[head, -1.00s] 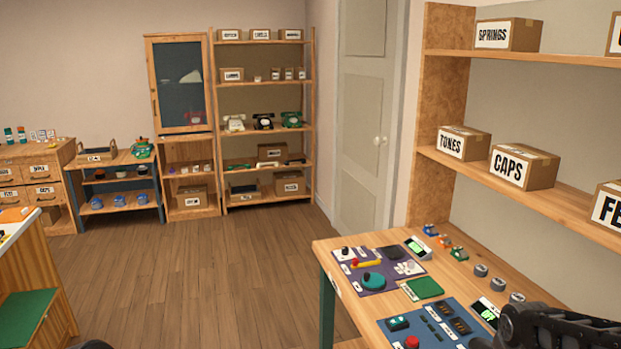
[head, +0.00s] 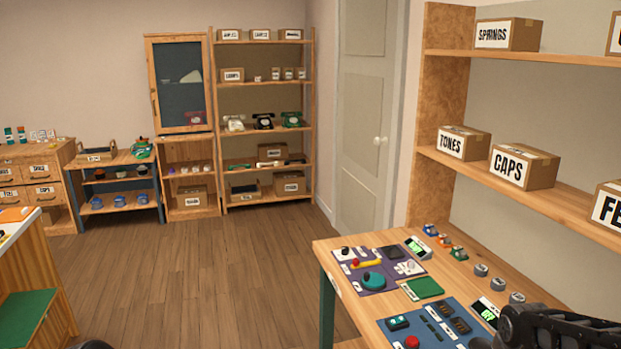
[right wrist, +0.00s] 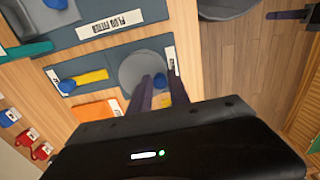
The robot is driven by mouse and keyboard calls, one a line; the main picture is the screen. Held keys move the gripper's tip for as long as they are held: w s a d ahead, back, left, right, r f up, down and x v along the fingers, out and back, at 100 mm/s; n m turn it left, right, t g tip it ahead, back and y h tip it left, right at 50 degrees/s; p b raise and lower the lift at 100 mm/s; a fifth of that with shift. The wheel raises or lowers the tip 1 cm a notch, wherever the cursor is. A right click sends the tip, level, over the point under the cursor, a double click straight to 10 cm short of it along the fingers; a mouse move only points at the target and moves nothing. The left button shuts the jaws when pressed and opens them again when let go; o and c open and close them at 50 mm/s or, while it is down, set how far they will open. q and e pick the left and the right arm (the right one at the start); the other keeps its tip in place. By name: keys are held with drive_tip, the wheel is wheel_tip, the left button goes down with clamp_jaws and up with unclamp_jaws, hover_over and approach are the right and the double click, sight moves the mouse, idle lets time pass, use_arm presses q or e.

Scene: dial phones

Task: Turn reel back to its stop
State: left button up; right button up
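In the right wrist view, a round grey reel (right wrist: 142,66) lies on a grey-blue mat, with a small blue knob (right wrist: 163,83) near its lower right edge. My right gripper (right wrist: 161,80) reaches over the reel with its two dark fingers apart, one on each side of the knob. I cannot tell whether they touch it. In the head view only part of my right arm shows at the lower right, and the gripper is out of that view. My left gripper is not in view.
Beside the reel lie a yellow bar (right wrist: 92,76) with a blue knob and an orange block (right wrist: 97,109). In the head view, the bench holds a purple board (head: 364,267) with a teal disc (head: 373,281) and a blue board (head: 430,327). Floor is clear left of the bench.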

drive_tip(key=shift+c, duration=1.4)
drive_tip(key=shift+s, duration=0.3)
drive_tip(key=o, duration=0.7)
